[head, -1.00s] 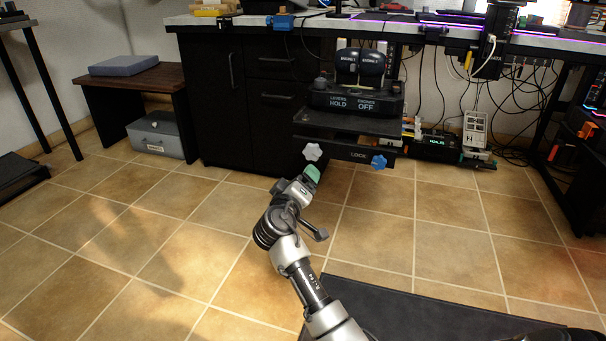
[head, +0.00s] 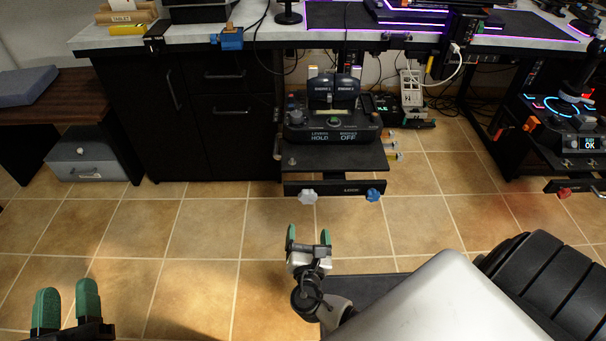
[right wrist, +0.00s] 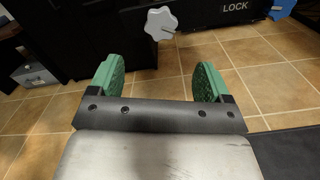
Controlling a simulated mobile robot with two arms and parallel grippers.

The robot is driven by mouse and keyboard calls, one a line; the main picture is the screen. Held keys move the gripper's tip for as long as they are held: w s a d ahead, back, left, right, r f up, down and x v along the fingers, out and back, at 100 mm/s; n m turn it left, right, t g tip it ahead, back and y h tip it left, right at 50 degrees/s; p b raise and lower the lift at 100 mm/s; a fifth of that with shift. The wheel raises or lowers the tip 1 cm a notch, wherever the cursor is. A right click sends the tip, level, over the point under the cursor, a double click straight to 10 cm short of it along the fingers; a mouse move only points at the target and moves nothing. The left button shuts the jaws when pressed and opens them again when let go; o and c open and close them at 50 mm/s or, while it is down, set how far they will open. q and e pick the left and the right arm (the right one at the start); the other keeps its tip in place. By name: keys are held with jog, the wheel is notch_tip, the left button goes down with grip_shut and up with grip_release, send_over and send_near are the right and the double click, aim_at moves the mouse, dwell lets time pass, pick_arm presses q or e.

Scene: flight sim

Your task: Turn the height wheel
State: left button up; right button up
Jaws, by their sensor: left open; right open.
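A white star-shaped knob (head: 307,196) and a blue star-shaped knob (head: 373,194) sit on the front bar under the throttle unit's shelf. I cannot tell by a label which one is the height wheel. The white knob also shows in the right wrist view (right wrist: 160,23), ahead of the fingers and apart from them. My right gripper (head: 309,240) is open and empty, its green fingertips below and in front of the white knob. It also shows in the right wrist view (right wrist: 160,82). My left gripper (head: 66,306) is open and empty at the lower left, far from the knobs.
The throttle unit (head: 333,122) stands on a black shelf (head: 370,157) under the desk (head: 190,34). A black cabinet (head: 195,115) is left of it. A second control panel (head: 580,142) stands at the right. The tiled floor (head: 215,215) before the cabinet is clear.

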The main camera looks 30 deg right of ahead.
aim_at(307, 201)
jog(key=shift+n, duration=0.3)
jog(key=b+x, duration=0.2)
jog(key=x, duration=0.7)
jog(key=shift+w+d, duration=0.1)
jog(key=shift+w, duration=0.05)
pick_arm(q)
jog(key=s+r+t+h, duration=0.2)
jog(key=s+r+t, duration=0.1)
jog(key=r+t, duration=0.2)
jog(key=shift+s+r+t+h+b, duration=0.3)
jog(key=shift+s+t, duration=0.05)
jog(key=shift+t, duration=0.15)
pick_arm(e)
jog(key=shift+w+d, duration=0.35)
jog(key=shift+w, duration=0.15)
pick_arm(q)
jog(key=shift+d, duration=0.1)
pick_arm(e)
jog(key=shift+c, duration=0.2)
